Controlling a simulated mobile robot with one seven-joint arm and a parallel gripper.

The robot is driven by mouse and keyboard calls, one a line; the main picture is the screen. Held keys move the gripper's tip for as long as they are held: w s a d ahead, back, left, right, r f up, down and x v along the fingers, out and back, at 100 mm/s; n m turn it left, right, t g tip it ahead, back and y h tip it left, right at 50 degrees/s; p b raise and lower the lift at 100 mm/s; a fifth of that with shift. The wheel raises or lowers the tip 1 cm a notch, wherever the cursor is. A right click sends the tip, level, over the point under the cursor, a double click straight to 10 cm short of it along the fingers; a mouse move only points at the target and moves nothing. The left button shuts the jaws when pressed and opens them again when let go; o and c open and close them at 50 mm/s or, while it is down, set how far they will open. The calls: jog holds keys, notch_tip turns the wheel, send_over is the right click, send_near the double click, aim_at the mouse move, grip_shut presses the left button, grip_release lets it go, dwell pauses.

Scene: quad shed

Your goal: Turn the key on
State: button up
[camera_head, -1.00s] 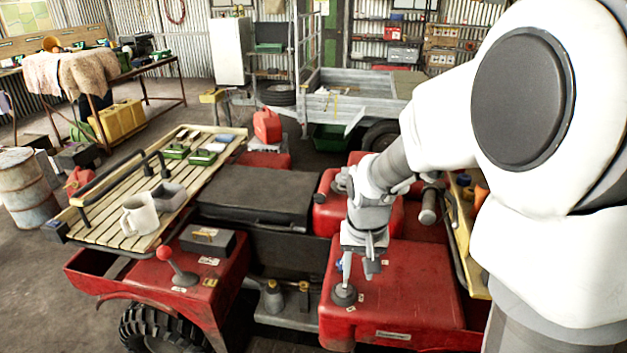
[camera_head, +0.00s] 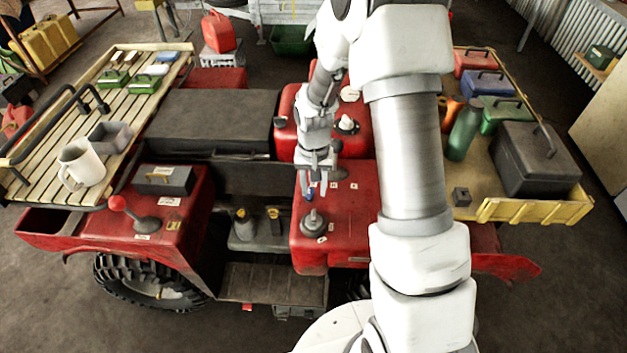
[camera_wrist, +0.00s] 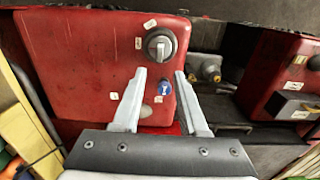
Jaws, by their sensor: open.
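The key (camera_wrist: 165,88) shows in the wrist view as a small blue-headed piece on the red panel of the quad. In the head view it is a small blue spot (camera_head: 309,194) on the red body, partly covered by my gripper. My gripper (camera_head: 319,191) is open and points down over the red panel, close to the key. In the wrist view my gripper's fingers (camera_wrist: 161,75) lie apart, one to each side of the key, and nothing is between them in their grip. I cannot tell whether the fingertips touch the panel.
A grey rotary knob (camera_wrist: 160,44) sits on the panel just beyond the key; in the head view it is nearer the front (camera_head: 313,222). A red-topped lever (camera_head: 118,203) stands at the left. A rack with toolboxes (camera_head: 485,207) lies right of my arm.

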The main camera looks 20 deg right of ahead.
aim_at(314, 213)
jog(key=shift+f+b, duration=3.75)
jog(key=shift+f, duration=1.65)
grip_shut()
